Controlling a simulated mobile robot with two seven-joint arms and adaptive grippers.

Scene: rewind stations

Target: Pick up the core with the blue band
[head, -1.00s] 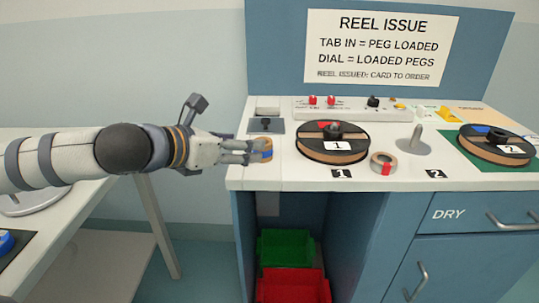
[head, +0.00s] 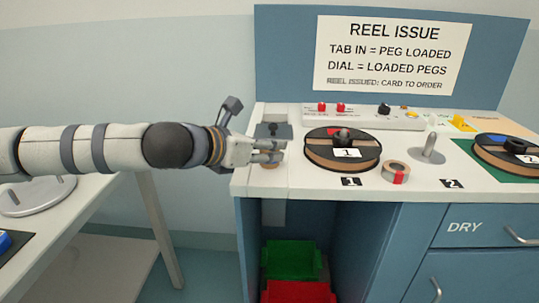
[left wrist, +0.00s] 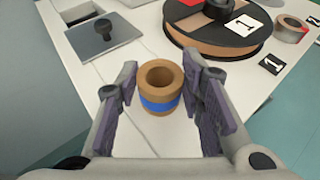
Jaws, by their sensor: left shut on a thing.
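The core with the blue band (left wrist: 160,103) is a short brown ring standing upright on the white counter, between the finger pads in the left wrist view. My left gripper (head: 272,152) is shut on it at the counter's left front corner; it also shows in the left wrist view (left wrist: 161,100). In the head view my fingers hide most of the core. My right gripper is not in view.
A grey plate with a black knob (head: 272,131) lies behind my left gripper. A grey peg stand (head: 430,150) and a second reel (head: 508,155) are farther right. Green (head: 292,260) and red bins (head: 300,291) sit below the counter. A side table (head: 95,215) is at left.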

